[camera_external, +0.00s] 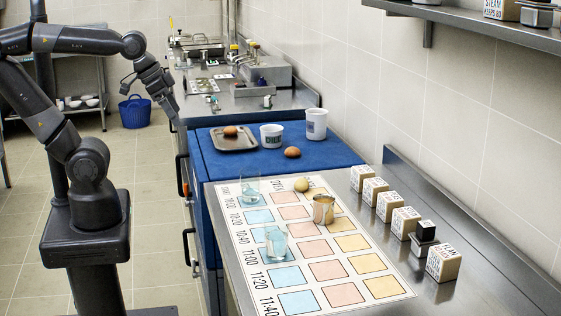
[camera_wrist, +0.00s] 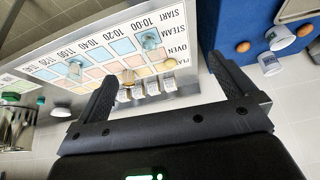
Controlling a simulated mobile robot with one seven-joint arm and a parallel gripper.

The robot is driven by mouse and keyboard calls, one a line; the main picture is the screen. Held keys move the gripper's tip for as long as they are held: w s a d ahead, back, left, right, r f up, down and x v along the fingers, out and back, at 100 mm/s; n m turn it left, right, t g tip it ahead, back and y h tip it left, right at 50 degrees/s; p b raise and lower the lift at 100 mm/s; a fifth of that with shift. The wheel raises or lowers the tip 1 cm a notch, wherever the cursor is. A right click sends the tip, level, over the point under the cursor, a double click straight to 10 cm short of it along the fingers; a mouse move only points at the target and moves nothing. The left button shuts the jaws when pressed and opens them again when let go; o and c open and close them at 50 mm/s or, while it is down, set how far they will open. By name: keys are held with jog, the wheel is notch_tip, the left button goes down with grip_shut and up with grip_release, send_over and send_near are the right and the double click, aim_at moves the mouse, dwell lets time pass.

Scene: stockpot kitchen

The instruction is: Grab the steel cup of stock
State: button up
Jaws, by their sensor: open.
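The steel cup (camera_external: 323,209) stands upright on the printed chart (camera_external: 345,297), in its right-hand part, with something brownish showing at its open top. In the wrist view the cup (camera_wrist: 127,77) is small, near the left fingertip in the picture and partly hard to make out. My gripper (camera_wrist: 165,72) is open with nothing between its fingers. In the external view my gripper (camera_external: 173,106) hangs at the upper left, well away from the cup, left of the blue counter section.
Clear glasses (camera_external: 250,189) (camera_external: 277,245) stand on the chart left of the cup. A yellowish round item (camera_external: 301,185) sits behind it. Several labelled blocks (camera_external: 405,222) line the right. The blue surface (camera_external: 338,153) holds a tray (camera_external: 234,143), eggs and white cups.

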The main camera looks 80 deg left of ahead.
jog(key=shift+s+a+f+n, duration=0.15)
jog(key=shift+s+f+n, duration=0.15)
jog(key=shift+s+f, duration=0.15)
jog(key=c, duration=0.5)
jog(key=w+d+r+m+g, duration=0.1)
jog(key=w+d+r+m, duration=0.15)
jog(key=w, duration=0.25)
jog(key=w+d+r+m, duration=0.1)
jog(key=w+m, duration=0.2)
jog(key=w, duration=0.1)
jog(key=m+g, duration=0.4)
jog(key=m, duration=1.3)
send_over(324, 205)
jog(key=a, duration=0.3)
notch_tip(324, 205, down, 14)
jog(key=f, duration=0.7)
jog(key=w+f, duration=0.1)
jog(key=f, duration=0.3)
jog(key=shift+d, duration=0.1)
